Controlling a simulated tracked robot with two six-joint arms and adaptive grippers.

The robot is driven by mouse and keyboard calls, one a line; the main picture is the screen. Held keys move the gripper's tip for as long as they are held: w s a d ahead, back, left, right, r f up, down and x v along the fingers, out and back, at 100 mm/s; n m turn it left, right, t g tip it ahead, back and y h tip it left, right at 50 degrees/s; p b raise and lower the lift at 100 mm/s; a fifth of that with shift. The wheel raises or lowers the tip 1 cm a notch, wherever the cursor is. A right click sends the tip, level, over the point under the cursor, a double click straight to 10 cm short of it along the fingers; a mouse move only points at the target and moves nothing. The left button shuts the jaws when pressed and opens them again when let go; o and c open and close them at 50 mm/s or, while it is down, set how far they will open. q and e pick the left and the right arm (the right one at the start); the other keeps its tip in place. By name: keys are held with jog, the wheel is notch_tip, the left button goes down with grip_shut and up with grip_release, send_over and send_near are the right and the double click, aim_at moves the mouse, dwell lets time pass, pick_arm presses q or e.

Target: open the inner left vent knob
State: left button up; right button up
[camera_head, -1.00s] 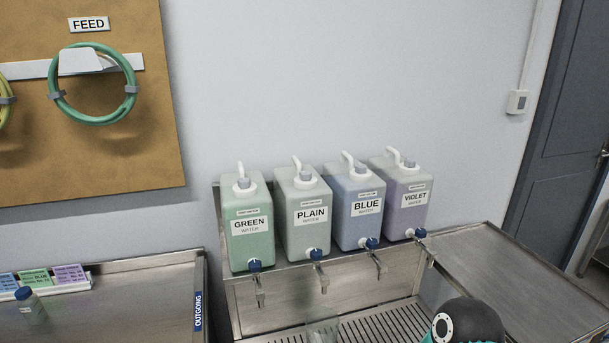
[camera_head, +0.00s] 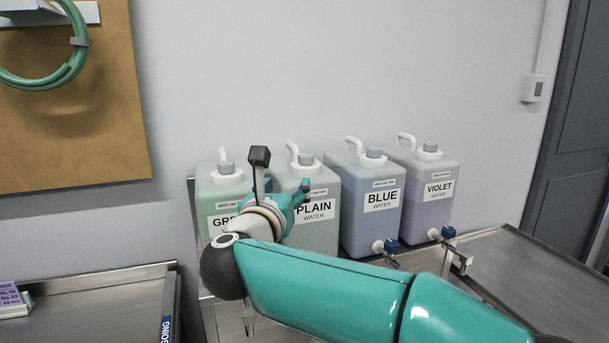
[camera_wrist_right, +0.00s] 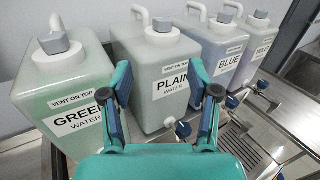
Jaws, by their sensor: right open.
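Four jugs stand in a row on a steel stand. The inner left one is the PLAIN water jug (camera_head: 318,200), clear-grey, with a grey vent knob (camera_head: 305,158) on its top beside a white handle. In the right wrist view the knob (camera_wrist_right: 163,24) is beyond the fingertips, between their lines. My right gripper (camera_wrist_right: 158,75) is open and empty, its two fingers spread in front of the jug, below knob height. In the head view this gripper (camera_head: 303,188) covers part of the GREEN and PLAIN jugs. My left gripper is not in view.
The GREEN jug (camera_wrist_right: 65,92) stands left, the BLUE jug (camera_head: 370,215) and VIOLET jug (camera_head: 425,200) right, each with its own cap. Blue-handled taps (camera_head: 448,233) stick out at the front. A wall is close behind.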

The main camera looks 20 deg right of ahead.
aim_at(304, 160)
jog(key=shift+m, duration=0.6)
jog(key=p+x, duration=0.2)
jog(key=x, duration=0.3)
jog(key=p+x, duration=0.2)
jog(key=x, duration=0.3)
jog(key=r+p+x, duration=0.1)
jog(key=p+x, duration=0.1)
jog(key=x, duration=0.3)
jog(key=shift+w+d+p, duration=0.3)
jog(key=shift+d+p, duration=0.05)
jog(key=shift+d, duration=0.05)
jog(key=shift+w+d, duration=0.2)
jog(key=shift+w, duration=0.15)
